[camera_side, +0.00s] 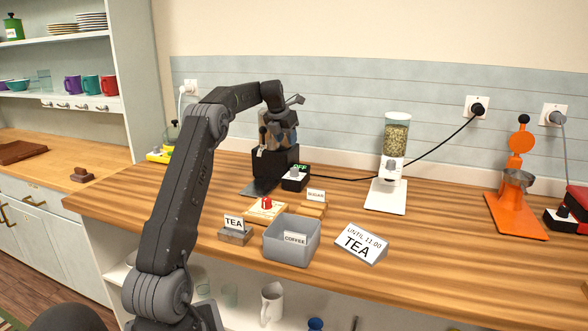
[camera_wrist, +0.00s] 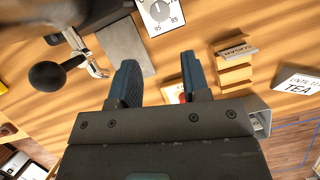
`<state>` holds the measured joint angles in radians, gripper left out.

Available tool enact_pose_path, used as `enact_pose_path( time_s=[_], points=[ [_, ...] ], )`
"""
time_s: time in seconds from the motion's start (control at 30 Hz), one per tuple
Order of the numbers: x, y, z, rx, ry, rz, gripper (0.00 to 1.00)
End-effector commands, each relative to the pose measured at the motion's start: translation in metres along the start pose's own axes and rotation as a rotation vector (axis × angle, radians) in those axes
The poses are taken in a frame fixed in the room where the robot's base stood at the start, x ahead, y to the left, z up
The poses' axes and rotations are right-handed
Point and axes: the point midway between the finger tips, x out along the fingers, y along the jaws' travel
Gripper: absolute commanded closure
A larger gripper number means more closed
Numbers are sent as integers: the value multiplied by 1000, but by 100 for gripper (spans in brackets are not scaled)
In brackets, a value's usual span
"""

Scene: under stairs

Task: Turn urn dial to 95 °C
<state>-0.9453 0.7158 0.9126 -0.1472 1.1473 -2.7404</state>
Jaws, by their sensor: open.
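The dial (camera_wrist: 160,11) is a grey round knob on a white plate at the top edge of the wrist view. The numbers 95 and 85 show below the knob; its upper part is cut off and its setting is not clear. In the side view a small black box (camera_side: 295,177) with a green OFF display stands at that place. My gripper (camera_wrist: 159,68) is open and empty, its two blue-grey fingers pointing toward the dial and apart from it. In the side view my gripper (camera_side: 278,135) is hard to make out against the dark machine (camera_side: 273,160) behind it.
A red-knobbed wooden box (camera_side: 265,211), a TEA block (camera_side: 234,235), a SUGAR block (camera_side: 313,208) and a grey COFFEE bin (camera_side: 291,255) stand in front. A TEA sign (camera_side: 360,245) and a grinder (camera_side: 394,165) are right. A black ball handle (camera_wrist: 47,75) is left in the wrist view.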

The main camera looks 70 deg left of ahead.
Motion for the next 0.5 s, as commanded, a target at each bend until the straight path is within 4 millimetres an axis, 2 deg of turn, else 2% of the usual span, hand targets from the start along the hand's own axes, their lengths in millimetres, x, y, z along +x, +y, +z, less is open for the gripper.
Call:
enact_pose_path(
  time_s=[0.17, 0.5],
  points=[
    [17, 2, 0, -14, 2, -1, 57],
    [85, 1, 0, -10, 2, -1, 57]
  ],
)
